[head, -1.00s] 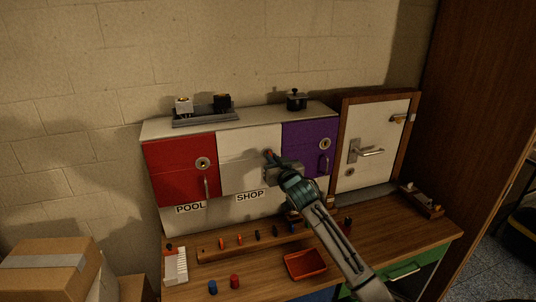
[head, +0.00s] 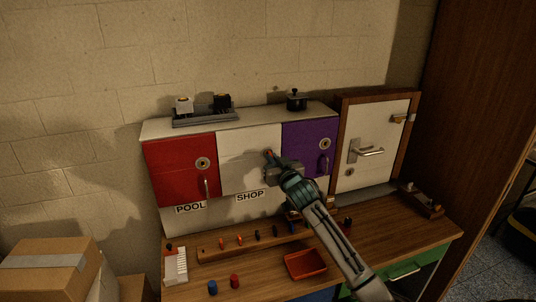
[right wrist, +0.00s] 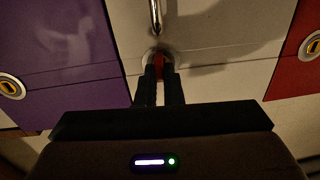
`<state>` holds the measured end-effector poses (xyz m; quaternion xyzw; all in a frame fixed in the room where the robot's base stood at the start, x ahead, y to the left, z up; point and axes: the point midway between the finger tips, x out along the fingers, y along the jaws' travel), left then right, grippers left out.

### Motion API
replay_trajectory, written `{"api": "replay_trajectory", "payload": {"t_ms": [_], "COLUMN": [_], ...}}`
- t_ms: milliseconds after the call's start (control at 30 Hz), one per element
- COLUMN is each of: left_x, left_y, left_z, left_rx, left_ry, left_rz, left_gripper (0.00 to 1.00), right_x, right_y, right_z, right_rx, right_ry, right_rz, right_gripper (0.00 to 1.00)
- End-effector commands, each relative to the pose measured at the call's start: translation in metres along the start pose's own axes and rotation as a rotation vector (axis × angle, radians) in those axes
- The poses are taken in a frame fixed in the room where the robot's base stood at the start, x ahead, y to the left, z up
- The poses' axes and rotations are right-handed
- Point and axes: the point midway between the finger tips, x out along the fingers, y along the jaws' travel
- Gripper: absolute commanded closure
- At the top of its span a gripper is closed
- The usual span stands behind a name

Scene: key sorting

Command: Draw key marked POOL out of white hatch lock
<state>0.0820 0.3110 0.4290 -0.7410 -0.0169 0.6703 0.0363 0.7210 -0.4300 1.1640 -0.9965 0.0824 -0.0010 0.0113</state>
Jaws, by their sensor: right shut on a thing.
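The white hatch (head: 247,150) sits between the red and purple hatches, and also shows in the right wrist view (right wrist: 215,30). My right gripper (head: 270,160) is at its front, near its right side. In the right wrist view the fingers (right wrist: 160,72) are shut on a red-headed key (right wrist: 168,70), right at the round lock (right wrist: 152,54). A red bit of the key (head: 269,152) also shows in the head view. The fingers cover most of the key and lock. I cannot read a mark on the key or see how deep it sits. My left gripper is not in view.
The red hatch (head: 180,165) has a POOL label below it; SHOP is below the white hatch. The purple hatch (head: 305,145) is to the right. Below are a wooden rack (head: 215,254) with several keys and a red tray (head: 305,265). A door panel (head: 370,145) stands right.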

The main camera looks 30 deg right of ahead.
Motion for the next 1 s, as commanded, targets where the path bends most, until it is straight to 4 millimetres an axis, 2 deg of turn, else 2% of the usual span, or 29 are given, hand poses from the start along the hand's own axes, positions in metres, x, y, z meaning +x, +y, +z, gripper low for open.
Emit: {"api": "replay_trajectory", "payload": {"t_ms": [1000], "left_x": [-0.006], "left_y": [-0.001], "left_z": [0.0], "left_rx": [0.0], "left_ry": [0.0], "left_rz": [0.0], "left_gripper": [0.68], "right_x": [-0.039], "right_y": [-0.003], "right_z": [0.0], "right_rx": [-0.002], "right_ry": [0.0], "right_rz": [0.0], "right_gripper": [1.0]}}
